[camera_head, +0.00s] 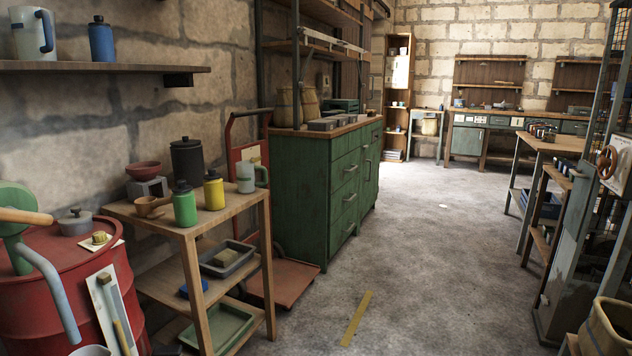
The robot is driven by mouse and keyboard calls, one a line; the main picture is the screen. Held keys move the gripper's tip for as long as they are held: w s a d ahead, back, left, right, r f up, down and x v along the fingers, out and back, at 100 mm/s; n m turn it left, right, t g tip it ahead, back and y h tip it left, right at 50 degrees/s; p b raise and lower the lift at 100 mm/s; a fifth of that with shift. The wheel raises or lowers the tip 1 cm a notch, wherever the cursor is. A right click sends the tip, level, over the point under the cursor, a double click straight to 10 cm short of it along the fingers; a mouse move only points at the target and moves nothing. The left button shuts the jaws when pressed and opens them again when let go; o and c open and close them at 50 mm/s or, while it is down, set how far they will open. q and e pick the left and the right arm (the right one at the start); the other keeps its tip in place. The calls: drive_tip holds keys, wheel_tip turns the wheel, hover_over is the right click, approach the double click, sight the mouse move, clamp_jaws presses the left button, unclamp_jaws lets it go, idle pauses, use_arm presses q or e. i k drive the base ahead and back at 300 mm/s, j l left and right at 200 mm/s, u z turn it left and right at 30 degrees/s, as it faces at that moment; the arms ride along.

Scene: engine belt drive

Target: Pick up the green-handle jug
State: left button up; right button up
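A pale jug with a green handle (246,177) stands upright on the top of a small wooden shelf trolley (228,212), near its right back corner. Its handle points right. A yellow bottle (214,192) stands just left of it, and a green bottle (185,205) further left. Another pale jug, with a blue handle (32,34), is on the wall shelf at the upper left. Neither of my grippers is in view.
A red drum (62,265) with a green pump (18,230) stands left of the trolley. A red hand truck (283,283) and green cabinet (325,195) are behind and right. Floor is open in the middle, with a yellow strip (356,318). A workbench (548,143) stands right.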

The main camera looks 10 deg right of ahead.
sight(246, 169)
drive_tip(key=i+l+z, duration=0.1)
drive_tip(key=i+z, duration=0.75)
drive_tip(key=i, duration=0.2)
